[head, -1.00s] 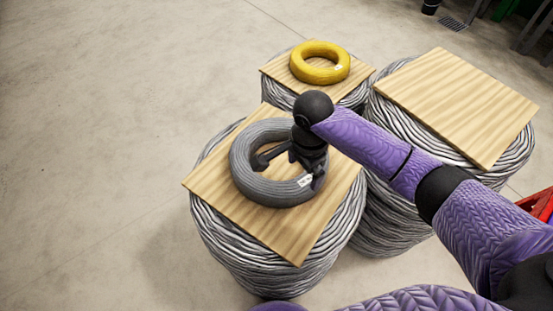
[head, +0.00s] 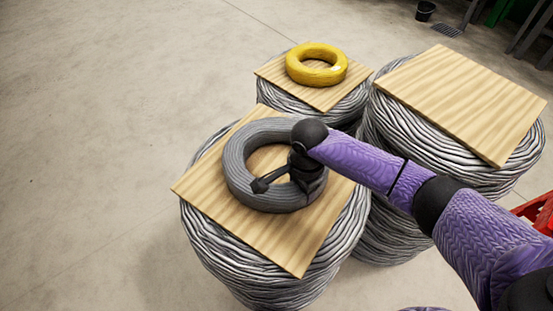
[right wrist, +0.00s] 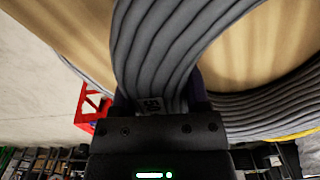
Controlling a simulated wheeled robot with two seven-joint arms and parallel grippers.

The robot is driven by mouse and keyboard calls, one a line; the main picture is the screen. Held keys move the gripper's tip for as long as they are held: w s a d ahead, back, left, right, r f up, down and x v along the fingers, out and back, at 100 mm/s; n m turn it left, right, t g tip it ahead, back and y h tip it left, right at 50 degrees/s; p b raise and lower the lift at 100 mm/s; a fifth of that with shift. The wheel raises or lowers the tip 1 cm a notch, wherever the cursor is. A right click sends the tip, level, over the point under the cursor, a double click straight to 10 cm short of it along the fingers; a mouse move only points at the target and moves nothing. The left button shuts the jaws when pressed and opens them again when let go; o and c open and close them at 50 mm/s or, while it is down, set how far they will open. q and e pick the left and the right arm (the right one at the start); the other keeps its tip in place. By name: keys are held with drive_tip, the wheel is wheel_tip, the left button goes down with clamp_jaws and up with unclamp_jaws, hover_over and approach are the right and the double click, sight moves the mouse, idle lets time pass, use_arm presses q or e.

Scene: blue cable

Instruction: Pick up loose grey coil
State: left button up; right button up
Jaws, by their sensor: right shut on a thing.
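The loose grey coil (head: 240,163) lies on a square wooden board (head: 297,258) on top of the nearest big cable drum. My right gripper (head: 292,188) is at the coil's right side, shut on its ring. In the right wrist view the grey coil (right wrist: 165,50) runs straight between the fingers, and a small printed label shows on it by the gripper (right wrist: 155,100). The coil looks level with the board; I cannot tell whether it touches it. My left gripper does not show.
A yellow coil (head: 316,65) lies on a board on the far drum. The right drum has a bare wooden board (head: 463,100). A red crate (head: 540,210) stands at the right edge. Open concrete floor (head: 90,120) lies to the left. A black bucket (head: 425,10) is at the back.

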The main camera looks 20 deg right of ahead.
clamp_jaws()
drive_tip(key=shift+w+r, duration=0.1)
